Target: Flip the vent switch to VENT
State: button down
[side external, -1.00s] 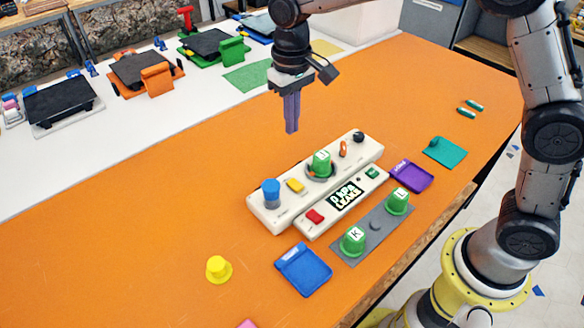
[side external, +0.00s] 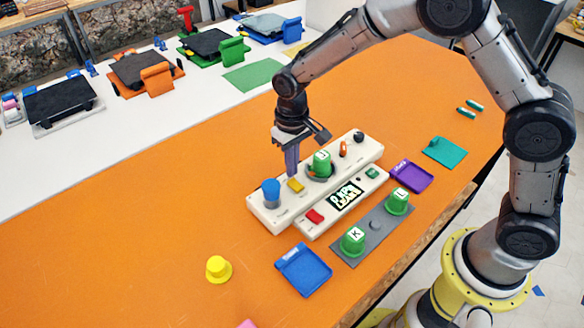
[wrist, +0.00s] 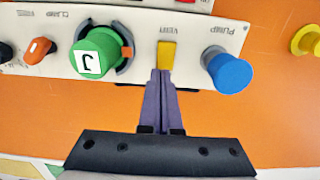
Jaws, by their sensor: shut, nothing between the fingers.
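The vent switch (side external: 295,185) is a small yellow rocker on the cream console (side external: 262,212), between the blue pump knob (side external: 271,191) and the green cup marked J (side external: 321,163). In the wrist view the yellow switch (wrist: 166,52) has the upside-down word VENT above it. I cannot tell which way it is set. My gripper (side external: 292,174) is shut and empty, pointing down at the switch's far side. In the wrist view my fingertips (wrist: 161,72) meet the switch's lower edge; whether they touch it I cannot tell.
The J cup (wrist: 96,53) and blue knob (wrist: 229,71) stand close on either side of my fingers. An orange lever (side external: 344,148) and black knob (side external: 358,137) are farther along the console. A front panel with a display (side external: 345,194) lies beside it. The orange table behind is clear.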

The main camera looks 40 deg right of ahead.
jog(key=shift+f, duration=0.55)
jog(key=shift+f, duration=0.25)
jog(key=shift+r, duration=0.1)
jog(key=shift+s+r, duration=0.3)
jog(key=shift+s, duration=0.4)
jog(key=shift+r, duration=0.15)
notch_tip(320, 180, up, 14)
jog(key=w, duration=0.2)
jog(key=shift+w+f, duration=0.25)
